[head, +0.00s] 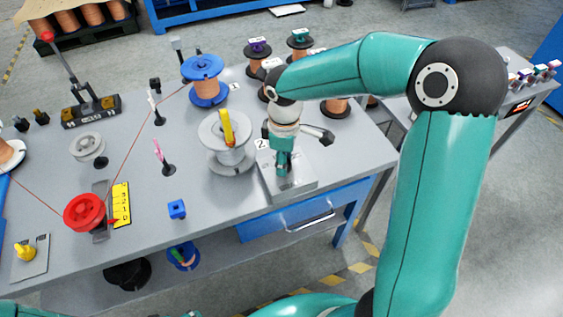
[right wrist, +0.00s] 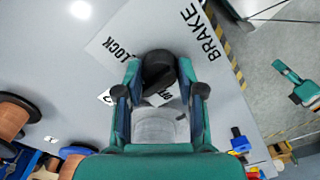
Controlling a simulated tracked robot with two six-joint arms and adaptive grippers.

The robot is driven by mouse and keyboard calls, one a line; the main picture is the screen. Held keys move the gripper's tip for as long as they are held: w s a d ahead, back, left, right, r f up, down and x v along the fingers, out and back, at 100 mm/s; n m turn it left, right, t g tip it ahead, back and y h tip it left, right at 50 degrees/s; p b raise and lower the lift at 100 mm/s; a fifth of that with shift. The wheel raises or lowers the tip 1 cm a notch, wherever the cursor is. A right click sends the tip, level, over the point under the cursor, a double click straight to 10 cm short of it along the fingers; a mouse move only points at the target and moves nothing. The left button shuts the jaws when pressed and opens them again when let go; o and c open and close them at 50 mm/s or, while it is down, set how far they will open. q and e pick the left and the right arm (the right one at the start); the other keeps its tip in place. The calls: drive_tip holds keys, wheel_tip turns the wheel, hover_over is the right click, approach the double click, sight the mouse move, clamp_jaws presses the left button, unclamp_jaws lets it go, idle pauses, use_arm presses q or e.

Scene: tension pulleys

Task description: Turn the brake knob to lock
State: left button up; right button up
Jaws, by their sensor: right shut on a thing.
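The brake knob (right wrist: 158,70) is a black knob seen from above in the right wrist view. It stands over a pale plate with LOCK, BRAKE and partly covered lettering. My right gripper (right wrist: 160,92) reaches down with one finger on each side of the knob and is shut on it. In the head view my right gripper (head: 283,165) points down over the light metal brake plate (head: 298,184) at the table's front right. There it hides the knob, so I cannot read its angle. My left gripper is not in view.
A silver spool (head: 228,158) with a yellow piece stands close left of the gripper. A blue-flanged copper spool (head: 205,88) and several smaller spools stand behind. A red pulley (head: 84,212), yellow scale (head: 121,204) and blue block (head: 177,209) are farther left.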

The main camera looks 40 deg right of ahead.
drive_tip(key=m+b, duration=0.1)
drive_tip(key=m, duration=0.5)
drive_tip(key=shift+w+b, duration=0.2)
drive_tip(key=shift+b, duration=0.15)
drive_tip(key=m+b, duration=0.1)
drive_tip(key=m, duration=0.5)
drive_tip(key=shift+r, duration=0.15)
drive_tip(key=o, duration=1.1)
drive_tip(key=shift+c, duration=0.2)
drive_tip(key=shift+o, duration=0.4)
drive_tip(key=shift+s, duration=0.1)
wheel_tip(320, 180, up, 12)
